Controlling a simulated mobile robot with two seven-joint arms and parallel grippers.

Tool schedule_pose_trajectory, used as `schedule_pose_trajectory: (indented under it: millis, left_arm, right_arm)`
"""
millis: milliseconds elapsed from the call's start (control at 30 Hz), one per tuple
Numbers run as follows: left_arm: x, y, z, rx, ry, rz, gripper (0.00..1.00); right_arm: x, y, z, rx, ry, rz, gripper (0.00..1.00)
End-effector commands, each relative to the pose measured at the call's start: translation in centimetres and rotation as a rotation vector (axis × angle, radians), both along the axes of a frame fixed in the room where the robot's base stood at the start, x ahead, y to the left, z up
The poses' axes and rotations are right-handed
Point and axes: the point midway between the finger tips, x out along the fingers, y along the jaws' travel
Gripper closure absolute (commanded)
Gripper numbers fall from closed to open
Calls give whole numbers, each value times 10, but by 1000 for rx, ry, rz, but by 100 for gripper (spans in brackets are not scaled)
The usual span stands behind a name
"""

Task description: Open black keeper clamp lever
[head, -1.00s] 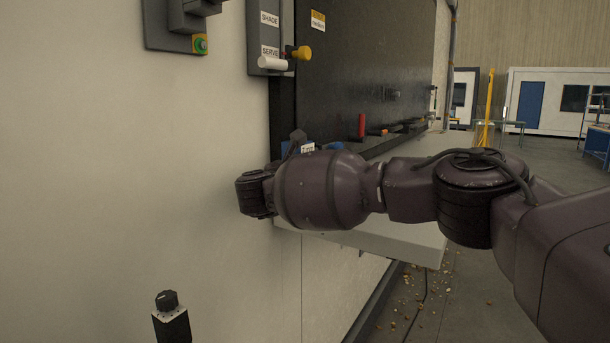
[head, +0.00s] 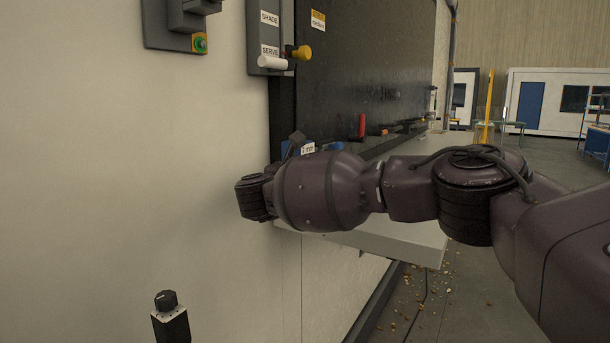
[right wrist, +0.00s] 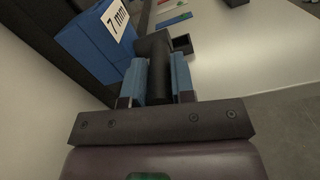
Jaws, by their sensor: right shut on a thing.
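In the right wrist view, the black lever (right wrist: 158,82) stands between the two blue fingers of my right gripper (right wrist: 165,80). The fingers are shut on its sides. A blue block (right wrist: 92,40) with a "7 mm" label sits just left of the lever. In the head view, the label (head: 308,148) shows above my right wrist, which hides most of the gripper and the lever. My left gripper is not in view.
A pale shelf (head: 405,240) runs along the wall under a dark panel (head: 365,70). A red handle (head: 362,125) stands farther along it. A box with yellow and white knobs (head: 270,45) hangs above left.

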Motion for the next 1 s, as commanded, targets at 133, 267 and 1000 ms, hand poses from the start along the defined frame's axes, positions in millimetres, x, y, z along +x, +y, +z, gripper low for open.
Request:
schedule_pose_trajectory:
  millis: [133, 267, 1000]
  left_arm:
    - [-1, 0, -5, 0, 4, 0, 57]
    - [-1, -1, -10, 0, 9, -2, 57]
    - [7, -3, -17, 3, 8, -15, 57]
  right_arm:
    - [1, 0, -7, -41, -47, 1, 100]
    - [1, 1, -13, -87, -110, 2, 100]
    - [7, -4, -34, -322, -442, 2, 100]
